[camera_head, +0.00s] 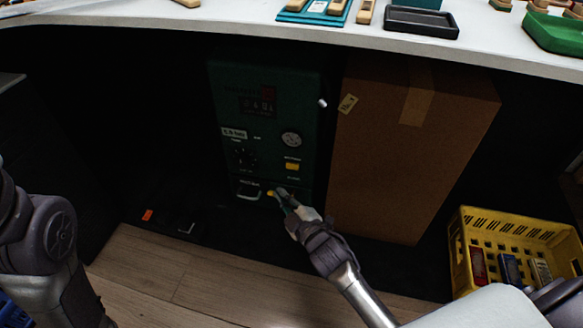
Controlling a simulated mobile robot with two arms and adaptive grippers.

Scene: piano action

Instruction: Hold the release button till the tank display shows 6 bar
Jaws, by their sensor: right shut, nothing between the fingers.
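A dark green tank unit (264,75) stands under the white table. Its dark display (258,104) is near the top; the digits are too dim and small to read. A round gauge (291,139) and a yellow button (292,166) are on its right side. Another small yellow part (271,193) shows lower down, right at my right fingertips. I cannot read which label says release. My right gripper (281,194) is shut and empty, its tips at the unit's lower front; contact cannot be told. My left arm is at the left edge, its gripper out of view.
A tall cardboard box (400,150) stands close to the right of the unit. A yellow crate (458,243) with several items is at the lower right. The white table (200,18) overhangs the unit. A dark flat object (165,223) lies on the floor left of the unit.

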